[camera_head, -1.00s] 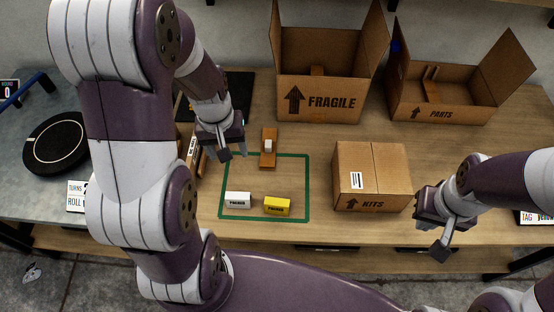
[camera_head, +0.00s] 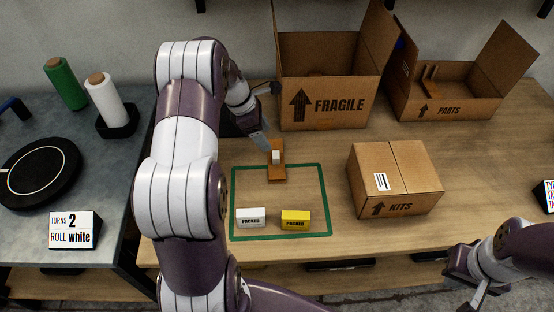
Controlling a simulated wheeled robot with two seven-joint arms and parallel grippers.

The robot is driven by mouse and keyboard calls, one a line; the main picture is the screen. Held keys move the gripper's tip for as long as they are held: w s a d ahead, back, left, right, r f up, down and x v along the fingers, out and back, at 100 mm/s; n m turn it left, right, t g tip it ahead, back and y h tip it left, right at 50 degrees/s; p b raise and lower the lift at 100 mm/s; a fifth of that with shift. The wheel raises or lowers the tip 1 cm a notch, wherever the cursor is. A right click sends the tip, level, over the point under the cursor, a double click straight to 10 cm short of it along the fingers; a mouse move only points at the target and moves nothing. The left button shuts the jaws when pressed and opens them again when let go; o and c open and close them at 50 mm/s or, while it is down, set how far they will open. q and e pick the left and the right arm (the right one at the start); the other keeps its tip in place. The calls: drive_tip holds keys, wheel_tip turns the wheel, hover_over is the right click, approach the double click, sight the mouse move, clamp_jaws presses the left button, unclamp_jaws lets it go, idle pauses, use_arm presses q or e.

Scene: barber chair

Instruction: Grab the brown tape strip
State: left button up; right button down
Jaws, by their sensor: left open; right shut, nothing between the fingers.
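A flat brown wooden-looking piece (camera_head: 277,174) lies on the table at the back edge of the green outline, with a small pale block (camera_head: 276,157) on it. I cannot tell whether a separate brown tape strip is on it. My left gripper (camera_head: 265,142) is open, its fingers pointing down just behind and left of the pale block. Whether they touch it is unclear. My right gripper (camera_head: 470,303) is shut and empty at the bottom right, in front of the table, its tips partly cut off by the frame.
An open FRAGILE box (camera_head: 335,110) and an open PARTS box (camera_head: 450,108) stand behind. A closed KITS box (camera_head: 405,190) stands right. White (camera_head: 251,219) and yellow (camera_head: 297,221) PACKED blocks lie inside the green outline (camera_head: 327,195). A sign (camera_head: 75,230) reads "TURNS 2, ROLL white".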

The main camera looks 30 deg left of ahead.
sight(276, 154)
use_arm(q)
drive_tip(key=x, duration=0.8)
drive_tip(key=shift+s+a+f+b, duration=0.1)
drive_tip(key=shift+f+b, duration=0.1)
drive_tip(key=shift+b, duration=0.15)
drive_tip(key=shift+r, duration=0.1)
drive_tip(key=c, duration=1.1)
